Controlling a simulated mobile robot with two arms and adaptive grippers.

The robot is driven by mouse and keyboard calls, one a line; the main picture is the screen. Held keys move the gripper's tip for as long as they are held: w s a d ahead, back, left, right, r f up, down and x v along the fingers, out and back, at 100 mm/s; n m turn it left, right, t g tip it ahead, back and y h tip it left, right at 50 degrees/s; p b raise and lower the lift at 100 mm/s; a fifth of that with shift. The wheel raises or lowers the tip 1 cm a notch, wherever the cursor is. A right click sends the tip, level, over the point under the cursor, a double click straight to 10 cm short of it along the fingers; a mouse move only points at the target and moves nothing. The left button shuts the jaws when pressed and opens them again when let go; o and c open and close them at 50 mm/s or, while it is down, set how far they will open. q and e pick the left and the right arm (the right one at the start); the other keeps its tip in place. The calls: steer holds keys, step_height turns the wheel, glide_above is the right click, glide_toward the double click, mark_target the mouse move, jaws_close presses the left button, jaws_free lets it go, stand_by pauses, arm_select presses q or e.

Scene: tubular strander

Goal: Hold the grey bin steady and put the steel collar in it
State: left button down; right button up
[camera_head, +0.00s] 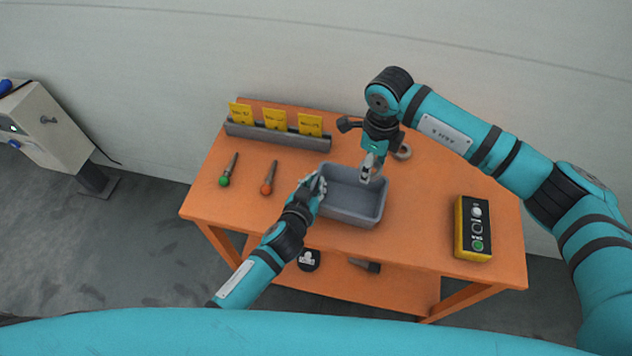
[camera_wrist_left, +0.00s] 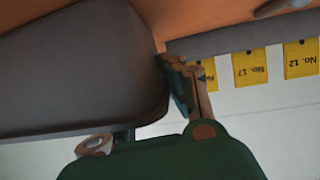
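The grey bin (camera_head: 343,216) stands upright on the orange table. My left gripper (camera_head: 316,186) is at its left rim, and its fingers appear closed about the bin wall. In the left wrist view the bin (camera_wrist_left: 75,75) fills the upper left; one finger (camera_wrist_left: 197,92) lies against its side, and the bin hides much of the other. My right gripper (camera_head: 369,173) points down over the bin's back right part; whether its fingers hold anything is too small to tell. A grey-brown ring (camera_head: 404,152), perhaps the steel collar, shows behind the right gripper, partly hidden.
A grey holder (camera_head: 280,137) with yellow cards stands along the back. A green-ended tool (camera_head: 226,178) and an orange-ended tool (camera_head: 268,185) lie left of the bin. A yellow and black button box (camera_head: 472,228) is at the right. Bare table lies between bin and box.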

steer(key=shift+f, duration=3.25)
arm_select(q)
steer(key=shift+s+r, duration=0.25)
arm_select(e)
steer(key=shift+s+d+f, duration=0.1)
steer(key=shift+s+f, duration=0.25)
steer(key=shift+f, duration=0.25)
arm_select(q)
steer(key=shift+d+r, duration=0.1)
steer(key=shift+r, duration=0.05)
arm_select(e)
steer(key=shift+s+f, duration=0.2)
steer(key=shift+f, duration=0.25)
jaws_close()
steer(key=o, duration=1)
jaws_free()
steer(key=shift+f, duration=0.1)
arm_select(q)
steer(key=shift+w+f, duration=0.35)
steer(key=shift+w, duration=0.05)
arm_select(e)
steer(key=o, duration=0.7)
steer(key=shift+w+f, duration=0.25)
steer(key=shift+w, duration=0.2)
steer(key=shift+c, duration=0.2)
arm_select(q)
steer(key=shift+s, duration=0.15)
arm_select(e)
steer(key=shift+s+r, duration=0.1)
steer(key=shift+s, duration=0.05)
